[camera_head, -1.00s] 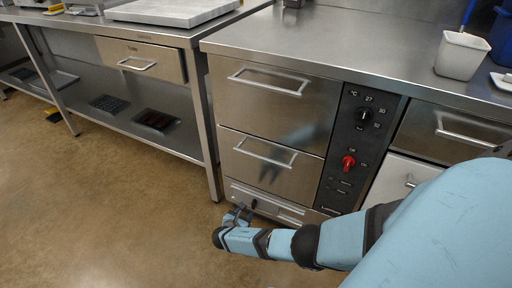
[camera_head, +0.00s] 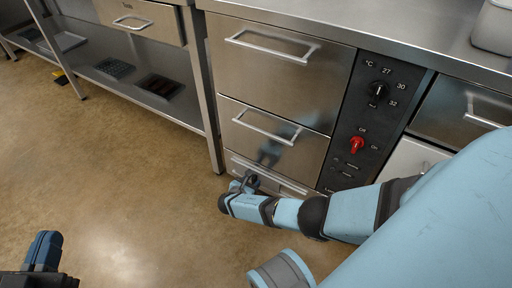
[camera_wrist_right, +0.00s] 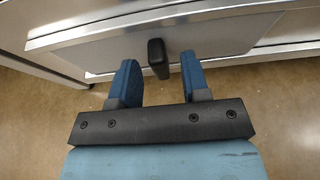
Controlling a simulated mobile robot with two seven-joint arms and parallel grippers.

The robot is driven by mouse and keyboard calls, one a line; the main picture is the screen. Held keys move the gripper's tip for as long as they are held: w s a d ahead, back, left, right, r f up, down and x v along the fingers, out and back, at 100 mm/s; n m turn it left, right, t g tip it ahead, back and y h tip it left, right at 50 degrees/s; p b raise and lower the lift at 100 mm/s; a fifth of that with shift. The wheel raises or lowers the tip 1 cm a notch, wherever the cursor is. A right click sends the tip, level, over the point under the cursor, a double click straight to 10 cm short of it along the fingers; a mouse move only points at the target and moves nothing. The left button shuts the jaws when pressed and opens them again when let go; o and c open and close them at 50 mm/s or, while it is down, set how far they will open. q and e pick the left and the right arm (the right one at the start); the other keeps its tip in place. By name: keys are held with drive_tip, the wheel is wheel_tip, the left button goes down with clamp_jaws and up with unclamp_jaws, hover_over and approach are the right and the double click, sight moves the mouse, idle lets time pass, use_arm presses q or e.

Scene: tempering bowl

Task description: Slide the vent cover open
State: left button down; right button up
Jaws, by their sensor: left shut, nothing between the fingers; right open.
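The vent cover (camera_wrist_right: 210,37) is a flat grey plate in a metal frame, low on the cabinet under two steel drawers. It also shows in the head view (camera_head: 290,188), partly hidden by my right arm. A black upright knob (camera_wrist_right: 158,58) stands out from the plate. My right gripper (camera_wrist_right: 160,78) is open, with its blue fingers on either side of the knob's line; I cannot tell whether they reach around it. In the head view it is small and low at the cabinet front (camera_head: 243,184). My left gripper (camera_head: 45,250) is shut and empty above the floor, far from the cover.
The control panel (camera_head: 365,125) has a black dial (camera_head: 377,91) and a red knob (camera_head: 357,144), right of the drawers. A steel table with a lower shelf (camera_head: 130,85) stands to the left. The floor (camera_head: 120,170) in front is clear.

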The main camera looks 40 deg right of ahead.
drive_tip(key=shift+w+d+f, duration=0.15)
drive_tip(key=shift+d, duration=0.1)
use_arm(q)
drive_tip(key=shift+w+d+r+m, duration=0.1)
drive_tip(key=shift+d+r+m, duration=0.05)
drive_tip(key=shift+d+m, duration=0.2)
